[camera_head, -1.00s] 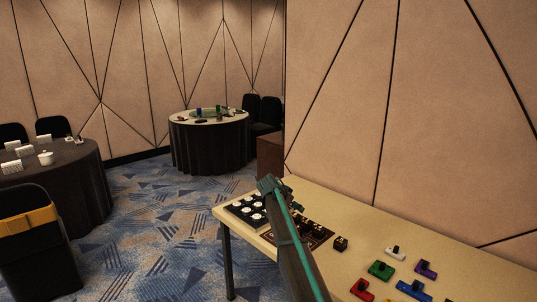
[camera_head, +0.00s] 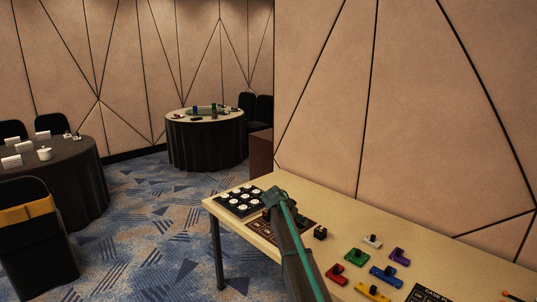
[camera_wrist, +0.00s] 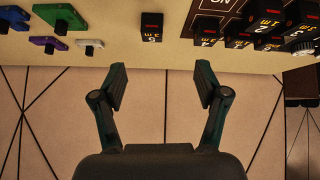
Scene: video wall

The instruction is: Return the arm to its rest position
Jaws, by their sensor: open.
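My gripper (camera_wrist: 161,78) is open, with nothing between its fingers in the wrist view. In the head view my arm reaches over the wooden table (camera_head: 430,262), and its end (camera_head: 275,196) is near the dark board (camera_head: 298,231), partly covering it. A single black block (camera_wrist: 151,27) with a red top and a number stands on the table beyond the fingertips, apart from them. The same block (camera_head: 320,233) shows right of my arm in the head view.
Several coloured blocks, including a green one (camera_head: 355,258) and a blue one (camera_head: 386,277), lie on the right of the table. A black tray with white round pieces (camera_head: 239,201) is at its far left end. A panelled wall (camera_head: 420,130) runs behind. Round tables (camera_head: 206,142) stand farther off.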

